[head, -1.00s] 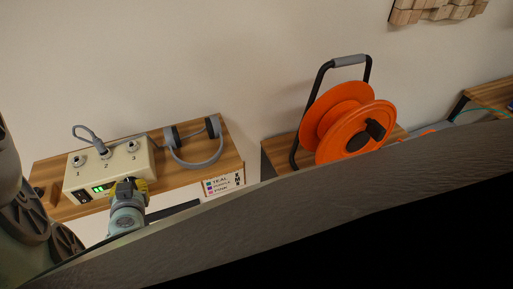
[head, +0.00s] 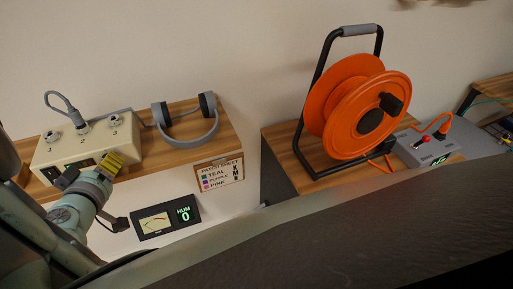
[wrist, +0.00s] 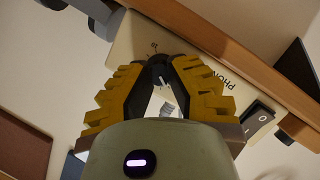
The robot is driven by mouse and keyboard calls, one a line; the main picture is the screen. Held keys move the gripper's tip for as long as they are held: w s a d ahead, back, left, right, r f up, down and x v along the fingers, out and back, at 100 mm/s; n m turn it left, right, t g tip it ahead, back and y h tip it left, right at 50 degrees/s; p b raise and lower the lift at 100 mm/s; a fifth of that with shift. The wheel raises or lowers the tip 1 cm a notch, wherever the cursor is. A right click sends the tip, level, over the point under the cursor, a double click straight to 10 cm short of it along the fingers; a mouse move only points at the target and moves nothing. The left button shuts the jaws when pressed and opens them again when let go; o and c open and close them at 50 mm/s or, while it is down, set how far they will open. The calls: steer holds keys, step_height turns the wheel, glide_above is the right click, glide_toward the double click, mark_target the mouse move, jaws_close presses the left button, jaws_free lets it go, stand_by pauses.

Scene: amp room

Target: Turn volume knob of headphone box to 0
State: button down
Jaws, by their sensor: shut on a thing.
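The cream headphone box (head: 88,145) stands on the wooden shelf at the left in the head view, with jacks marked 1, 2 and 3 on top. In the wrist view its front panel (wrist: 212,67) carries the lettering "PHON…" and a dial mark. The dark volume knob (wrist: 160,73) sits between my yellow fingertips there, mostly covered by them. My gripper (wrist: 160,63) is shut on the knob. In the head view my gripper (head: 116,160) is at the box's front right and hides the knob. The knob's pointer setting cannot be read clearly.
Grey headphones (head: 190,137) lie right of the box. A black rocker switch (wrist: 259,116) is on its panel. Below the shelf are a patch sheet (head: 219,175) and a meter (head: 153,223) with "HUM 0" (head: 185,214). An orange cable reel (head: 345,105) stands right.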

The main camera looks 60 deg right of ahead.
steer(key=shift+a+f+n+h+b, duration=0.15)
steer(key=shift+n+h+b, duration=0.15)
steer(key=shift+n+b, duration=0.2)
stand_by(0.3)
steer(key=c, duration=0.8)
jaws_free()
steer(key=shift+w, duration=0.15)
steer(key=v, duration=0.8)
steer(key=shift+r, duration=0.3)
steer(key=shift+w, duration=0.1)
